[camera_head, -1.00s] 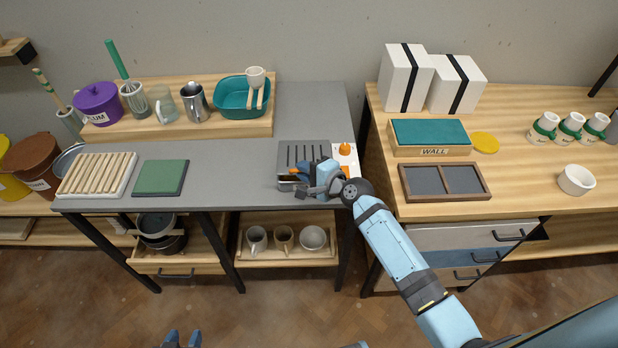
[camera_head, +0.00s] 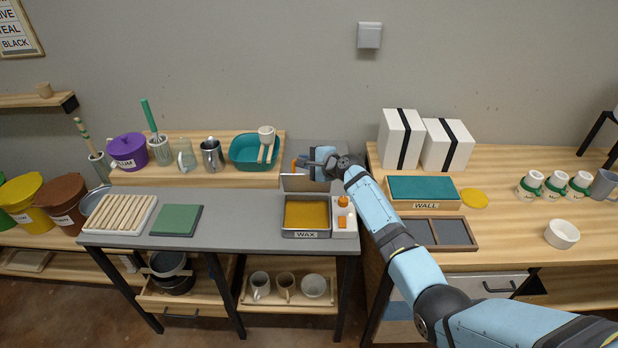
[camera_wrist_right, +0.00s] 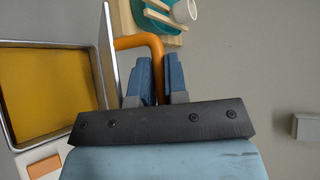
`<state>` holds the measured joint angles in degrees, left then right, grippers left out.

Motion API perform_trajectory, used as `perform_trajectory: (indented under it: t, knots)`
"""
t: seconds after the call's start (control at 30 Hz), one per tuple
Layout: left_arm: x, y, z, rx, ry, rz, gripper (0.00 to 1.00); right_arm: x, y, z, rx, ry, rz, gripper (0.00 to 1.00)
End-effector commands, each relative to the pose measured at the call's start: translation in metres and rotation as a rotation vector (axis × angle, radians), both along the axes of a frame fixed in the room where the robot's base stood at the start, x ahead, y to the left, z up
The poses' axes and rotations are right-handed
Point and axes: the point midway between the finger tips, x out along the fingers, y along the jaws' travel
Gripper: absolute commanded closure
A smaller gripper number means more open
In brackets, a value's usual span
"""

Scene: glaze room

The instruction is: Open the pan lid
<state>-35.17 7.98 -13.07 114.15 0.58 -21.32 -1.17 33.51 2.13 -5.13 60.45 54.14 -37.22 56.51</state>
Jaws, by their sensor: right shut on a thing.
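The wax pan (camera_head: 306,234) sits at the right end of the grey table, with yellow-orange wax inside. Its metal lid (camera_head: 303,183) stands up roughly upright at the pan's back edge. In the right wrist view the pan (camera_wrist_right: 10,130) is at the left, with the lid (camera_wrist_right: 108,60) edge-on beside it. My right gripper (camera_head: 308,163) is behind the raised lid, shut on its orange handle (camera_wrist_right: 142,42). The handle runs between the fingers (camera_wrist_right: 160,78) and is partly hidden. My left gripper is not in view.
A control panel (camera_head: 343,220) with orange knobs adjoins the pan. A teal basin (camera_head: 247,153) stands on a raised wooden shelf behind at left. A box marked WALL (camera_head: 424,204) stands on the wooden counter at right.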

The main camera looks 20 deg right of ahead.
Motion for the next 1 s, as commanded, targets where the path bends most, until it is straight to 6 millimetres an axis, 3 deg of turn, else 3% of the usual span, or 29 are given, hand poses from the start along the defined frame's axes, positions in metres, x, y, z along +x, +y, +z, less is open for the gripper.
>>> perform_trajectory:
  t: [0.1,0.4,1.0]
  knots:
    - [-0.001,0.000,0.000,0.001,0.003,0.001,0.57,0.021,-0.003,0.008,0.022,0.059,-0.001,1.00]
    - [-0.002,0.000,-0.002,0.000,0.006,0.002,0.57,0.048,-0.010,0.009,0.066,0.212,0.001,1.00]
    - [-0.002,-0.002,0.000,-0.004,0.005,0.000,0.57,0.057,-0.012,0.006,0.082,0.272,0.002,1.00]
